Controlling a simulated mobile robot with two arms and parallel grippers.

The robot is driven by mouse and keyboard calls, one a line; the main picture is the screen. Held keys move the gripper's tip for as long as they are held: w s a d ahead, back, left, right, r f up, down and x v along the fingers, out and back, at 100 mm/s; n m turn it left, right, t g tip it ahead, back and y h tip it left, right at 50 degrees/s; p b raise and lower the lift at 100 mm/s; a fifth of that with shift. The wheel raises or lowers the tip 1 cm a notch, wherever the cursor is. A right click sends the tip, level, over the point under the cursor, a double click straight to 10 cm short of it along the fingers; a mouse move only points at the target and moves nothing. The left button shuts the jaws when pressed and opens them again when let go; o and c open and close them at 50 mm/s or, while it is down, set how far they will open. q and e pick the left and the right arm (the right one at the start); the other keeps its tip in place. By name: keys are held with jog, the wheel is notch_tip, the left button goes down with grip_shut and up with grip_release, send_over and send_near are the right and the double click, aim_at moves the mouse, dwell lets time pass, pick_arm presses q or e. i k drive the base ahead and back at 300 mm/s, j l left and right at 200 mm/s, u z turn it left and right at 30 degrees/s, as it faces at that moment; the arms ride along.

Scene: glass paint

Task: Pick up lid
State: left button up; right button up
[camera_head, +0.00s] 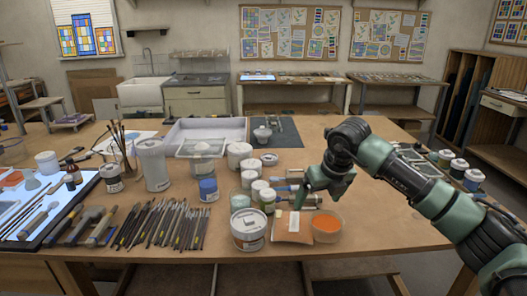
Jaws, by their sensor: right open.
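Several white lidded jars stand on the wooden worktable. A white tub (248,229) with a white lid stands near the front edge. A loose lid cannot be told apart for sure; a low round lidded piece (269,159) sits behind the small jars. My right gripper (301,199) comes in from the right and points down. It is open, beside the small white-capped jars (267,195) and above the back of an orange-brown packet (293,227). The arm partly hides its fingertips, and I see nothing held. My left gripper is not in view.
An orange powder bowl (326,226) stands right of the packet. Brushes (165,224) and a lit panel (35,212) lie farther left. The table behind my right arm is partly clear.

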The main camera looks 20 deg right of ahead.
aim_at(268, 159)
jog(key=i, duration=1.25)
